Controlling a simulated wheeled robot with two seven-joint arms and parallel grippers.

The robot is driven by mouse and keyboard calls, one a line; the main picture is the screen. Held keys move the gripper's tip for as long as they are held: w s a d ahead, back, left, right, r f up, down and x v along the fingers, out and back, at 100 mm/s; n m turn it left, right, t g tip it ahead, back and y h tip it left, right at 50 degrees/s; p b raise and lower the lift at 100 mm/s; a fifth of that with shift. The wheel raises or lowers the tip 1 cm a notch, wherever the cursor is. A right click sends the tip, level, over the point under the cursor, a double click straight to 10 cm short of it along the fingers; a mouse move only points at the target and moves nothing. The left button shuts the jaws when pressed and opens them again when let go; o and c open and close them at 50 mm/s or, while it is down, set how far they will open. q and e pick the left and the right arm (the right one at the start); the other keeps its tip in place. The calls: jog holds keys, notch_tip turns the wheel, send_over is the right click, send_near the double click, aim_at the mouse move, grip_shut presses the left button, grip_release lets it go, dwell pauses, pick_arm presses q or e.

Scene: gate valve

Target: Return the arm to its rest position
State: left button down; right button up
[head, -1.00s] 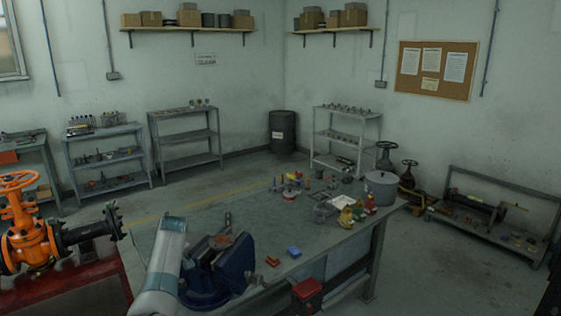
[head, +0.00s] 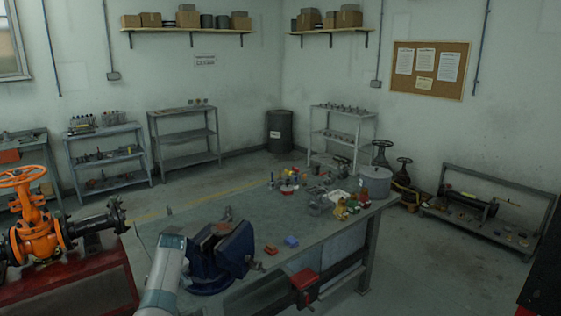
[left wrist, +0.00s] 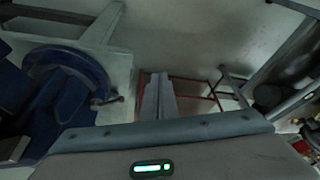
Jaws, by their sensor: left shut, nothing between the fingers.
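My left arm (head: 165,278) comes in at the bottom left of the head view, in front of the blue vise (head: 220,255). Its gripper cannot be made out there. In the left wrist view my left gripper (left wrist: 158,97) is shut and empty, its two grey fingers together. The vise also shows in that view (left wrist: 85,65), left of the fingers and apart from them. The orange gate valve (head: 38,228) stands on a red stand at the left of the head view. My right gripper is not in view.
The grey workbench (head: 240,215) holds the vise, a red block (head: 271,250), a blue block (head: 291,241), a grey pot (head: 374,184) and several small parts. A red box (head: 305,280) is at its front edge. Open floor lies between bench and shelves.

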pick_arm(q)
jog(key=s+d+f+m+b, duration=0.15)
jog(key=s+f, duration=0.25)
jog(key=f, duration=0.5)
jog(key=s+f+m+b, duration=0.15)
jog(key=s+f, duration=0.25)
jog(key=f, duration=0.5)
jog(key=s+f+m+b, duration=0.15)
jog(key=s+f, duration=0.25)
jog(key=f, duration=0.4)
jog(key=s+d+f+m+h+b, duration=0.1)
jog(key=s+d+f+m+b, duration=0.2)
jog(key=s+f, duration=1.55)
jog(key=s+d+f+m+h+b, duration=0.1)
jog(key=s+f, duration=0.5)
jog(key=s, duration=0.8)
jog(key=s+d+f+m+b, duration=0.2)
jog(key=s+f, duration=0.5)
jog(key=s, duration=0.8)
jog(key=s+d+f+m+h+b, duration=0.1)
jog(key=s+d+f+m, duration=0.2)
jog(key=s+f, duration=0.4)
jog(key=s+m, duration=0.1)
jog(key=s, duration=0.6)
jog(key=shift+s+d+f+g+h+b, duration=0.2)
jog(key=shift+s+d+g+h+b, duration=0.1)
jog(key=shift+s+d+g, duration=0.1)
